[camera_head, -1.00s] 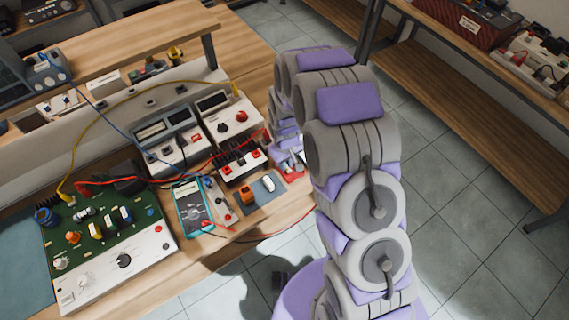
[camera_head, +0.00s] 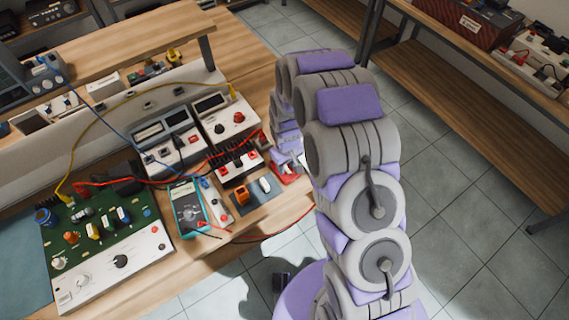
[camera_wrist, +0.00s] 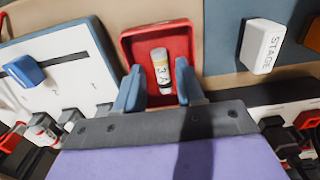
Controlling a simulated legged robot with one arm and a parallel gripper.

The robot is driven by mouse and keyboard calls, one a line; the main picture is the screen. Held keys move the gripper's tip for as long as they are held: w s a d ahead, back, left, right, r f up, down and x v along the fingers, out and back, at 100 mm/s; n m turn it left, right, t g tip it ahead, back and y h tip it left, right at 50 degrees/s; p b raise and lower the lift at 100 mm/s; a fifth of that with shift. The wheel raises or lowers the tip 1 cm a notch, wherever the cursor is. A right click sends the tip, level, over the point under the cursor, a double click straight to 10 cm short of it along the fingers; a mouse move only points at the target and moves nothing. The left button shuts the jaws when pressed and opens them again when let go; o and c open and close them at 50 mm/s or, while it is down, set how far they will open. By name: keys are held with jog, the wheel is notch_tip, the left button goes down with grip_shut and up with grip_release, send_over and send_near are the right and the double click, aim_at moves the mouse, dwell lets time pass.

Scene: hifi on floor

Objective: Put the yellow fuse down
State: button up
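In the wrist view, the yellow fuse (camera_wrist: 161,72), pale with a yellowish band and a "3A" mark, lies in a shallow red tray (camera_wrist: 131,46). My gripper (camera_wrist: 159,86) is over the near side of the tray, its two blue-grey fingers apart on either side of the fuse. Red shows between the fuse and the fingers, so it looks unheld. In the head view, the red tray (camera_head: 287,178) is at the bench's right edge, partly hidden by my arm. The fuse cannot be made out there.
A white "STAGE" block (camera_wrist: 261,46) lies on a dark mat right of the tray. A white panel with a blue block (camera_wrist: 25,71) is to the left. The head view shows a multimeter (camera_head: 188,209), a green circuit board (camera_head: 100,225) and loose cables across the bench.

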jog(key=shift+a, duration=0.15)
jog(key=shift+a, duration=0.2)
jog(key=shift+r, duration=0.1)
notch_tip(320, 180, up, 12)
jog(key=p, duration=0.2)
jog(key=shift+d+r, duration=0.15)
jog(key=s+d+r+m, duration=0.2)
jog(key=s+d+r, duration=0.45)
jog(key=r, duration=0.35)
jog(key=s+d+r+m, duration=0.1)
jog(key=s+d+r, duration=0.1)
jog(key=s, duration=0.6)
jog(key=s+d+r+m+g, duration=0.1)
jog(key=s+d+r+m, duration=0.1)
jog(key=s+r, duration=0.3)
jog(key=s+d+r+m, duration=0.1)
jog(key=s+d+r, duration=0.2)
jog(key=s, duration=0.9)
jog(key=shift+s+d+r+m+g, duration=0.3)
jog(key=shift+s+m+g, duration=0.1)
